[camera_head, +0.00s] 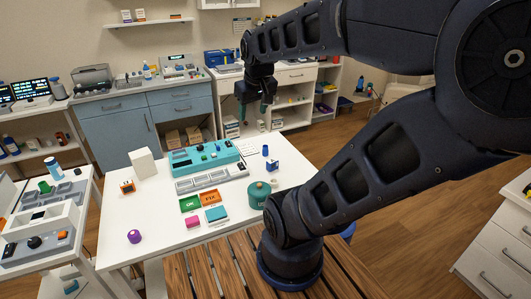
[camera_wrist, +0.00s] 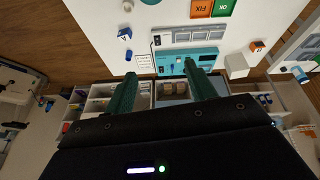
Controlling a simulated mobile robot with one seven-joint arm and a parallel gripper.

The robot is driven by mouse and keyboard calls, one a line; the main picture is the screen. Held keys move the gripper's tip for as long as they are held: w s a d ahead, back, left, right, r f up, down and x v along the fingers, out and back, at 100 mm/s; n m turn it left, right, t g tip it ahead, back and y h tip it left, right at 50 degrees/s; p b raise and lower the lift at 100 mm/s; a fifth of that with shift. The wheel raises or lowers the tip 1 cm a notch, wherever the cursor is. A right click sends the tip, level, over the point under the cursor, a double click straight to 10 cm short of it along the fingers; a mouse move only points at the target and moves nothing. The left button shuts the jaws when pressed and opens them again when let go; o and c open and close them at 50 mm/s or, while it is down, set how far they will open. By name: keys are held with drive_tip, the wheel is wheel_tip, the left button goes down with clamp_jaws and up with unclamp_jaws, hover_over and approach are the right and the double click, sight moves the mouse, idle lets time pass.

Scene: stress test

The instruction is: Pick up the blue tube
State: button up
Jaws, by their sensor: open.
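A small blue tube (camera_head: 266,150) stands on the white table (camera_head: 160,210), toward its far right part, just behind a blue block (camera_head: 272,164) with a white marking. It also shows in the wrist view, as a small blue shape (camera_wrist: 128,55) beyond the block marked "A" (camera_wrist: 124,33). My gripper (camera_head: 253,106) is raised above and beyond the table's far side, apart from the tube. Its two green fingers are spread with nothing between them, as the wrist view shows (camera_wrist: 162,68).
A teal device (camera_head: 205,155) and grey tray (camera_head: 212,179) stand left of the tube. A green canister (camera_head: 259,194) stands nearer. Green "OK" (camera_head: 189,203) and orange "FIX" (camera_head: 210,197) mats, pink and cyan blocks, and a purple ball (camera_head: 134,236) lie further left. The table's left front is mostly clear.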

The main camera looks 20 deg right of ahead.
drive_tip(key=w+d+f+n+g, duration=0.1)
drive_tip(key=w+d+f+n, duration=0.2)
drive_tip(key=w, duration=0.7)
drive_tip(key=n+g, duration=0.3)
drive_tip(key=n, duration=1.1)
hover_over(265, 149)
drive_tip(key=w, duration=0.1)
wheel_tip(265, 149, down, 26)
drive_tip(key=f, duration=0.4)
drive_tip(key=shift+w+f, duration=0.2)
drive_tip(key=shift+f, duration=0.1)
drive_tip(key=shift+d+f, duration=0.2)
drive_tip(key=shift+f, duration=1.2)
drive_tip(key=shift+d+f, duration=0.2)
drive_tip(key=shift+f, duration=1.15)
drive_tip(key=c, duration=1)
